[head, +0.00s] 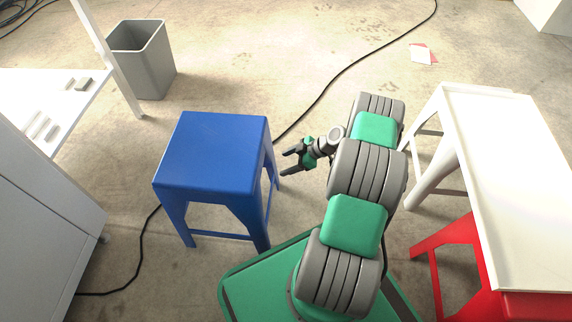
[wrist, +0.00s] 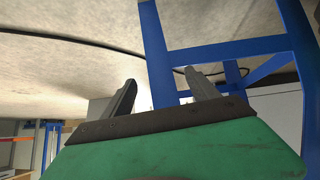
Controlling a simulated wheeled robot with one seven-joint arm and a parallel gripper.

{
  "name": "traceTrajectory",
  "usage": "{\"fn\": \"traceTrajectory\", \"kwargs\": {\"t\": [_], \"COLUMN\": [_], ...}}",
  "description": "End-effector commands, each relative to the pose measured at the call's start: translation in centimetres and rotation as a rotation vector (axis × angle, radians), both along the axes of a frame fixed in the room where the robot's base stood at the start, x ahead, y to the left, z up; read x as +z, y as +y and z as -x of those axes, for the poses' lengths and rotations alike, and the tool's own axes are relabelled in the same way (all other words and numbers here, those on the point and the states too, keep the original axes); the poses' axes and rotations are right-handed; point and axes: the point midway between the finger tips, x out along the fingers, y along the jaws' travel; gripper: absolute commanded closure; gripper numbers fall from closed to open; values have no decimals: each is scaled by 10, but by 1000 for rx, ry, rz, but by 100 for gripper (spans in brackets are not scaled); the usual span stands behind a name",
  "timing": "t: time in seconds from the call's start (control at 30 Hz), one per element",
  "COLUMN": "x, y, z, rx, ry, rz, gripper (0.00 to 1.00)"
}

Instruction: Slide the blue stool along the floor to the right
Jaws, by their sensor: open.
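The blue stool (head: 212,155) stands upright on the floor, left of my arm in the head view. Its legs and crossbars (wrist: 228,50) fill the right part of the wrist view, which is turned on its side or upside down. My gripper (head: 284,164) is at the right side of the stool, near its right legs, with its fingers pointing left toward it. The fingers are apart and nothing is between them in the head view. In the wrist view a blue leg shows behind my gripper (wrist: 160,95); I cannot tell whether it touches.
A white table (head: 510,170) and a red stool (head: 450,240) stand at the right. A grey bin (head: 145,60) is at the back left, beside a white table (head: 50,95). A black cable (head: 335,80) runs over the floor behind and under the blue stool.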

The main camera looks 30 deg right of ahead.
Motion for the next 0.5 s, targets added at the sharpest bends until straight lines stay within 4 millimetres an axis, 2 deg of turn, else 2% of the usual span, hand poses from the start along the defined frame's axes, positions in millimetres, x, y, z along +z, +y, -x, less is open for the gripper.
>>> {"fn": "traceTrajectory", "kwargs": {"t": [0.23, 0.5], "x": [-2, -35], "y": [1, 25], "z": [-1, -18], "rx": [-2, 1], "ry": [3, 6], "rz": [0, 0], "gripper": [31, 31]}}
